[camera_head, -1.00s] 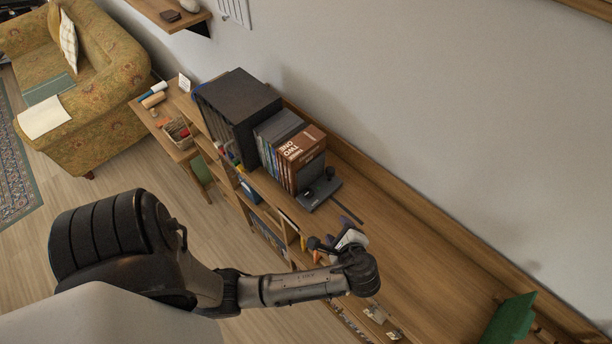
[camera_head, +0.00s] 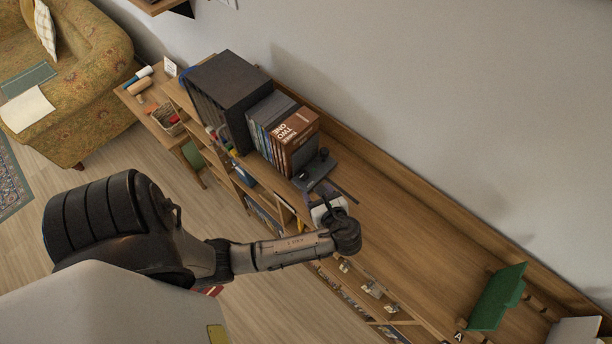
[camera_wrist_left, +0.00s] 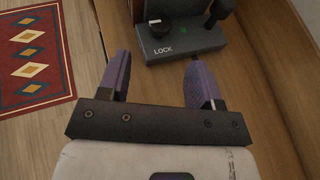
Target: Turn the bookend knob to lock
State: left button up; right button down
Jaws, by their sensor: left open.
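The grey bookend (camera_head: 316,172) stands on the shelf top against the right end of the row of DVD cases. In the left wrist view the bookend base (camera_wrist_left: 184,44) shows the word LOCK, a green dot, and a round black knob (camera_wrist_left: 158,27) with a white mark. A black upright post (camera_wrist_left: 218,12) stands at its right. My left gripper (camera_wrist_left: 160,78) is open and empty, its purple fingers pointing at the bookend's front, short of the knob. In the head view my left gripper (camera_head: 326,201) is just in front of the bookend, partly hidden by my wrist. My right gripper is not in view.
DVD cases (camera_head: 284,132) and a large black box set (camera_head: 228,95) fill the shelf left of the bookend. The wooden shelf top (camera_head: 400,220) is clear to the right, up to a green bookend-like piece (camera_head: 498,297). A wall runs behind.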

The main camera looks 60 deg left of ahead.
aim_at(305, 177)
pick_arm(q)
jog(key=p+x, duration=0.1)
jog(key=x, duration=0.7)
jog(key=shift+a+f, duration=0.15)
jog(key=shift+a, duration=0.25)
jog(key=c, duration=0.9)
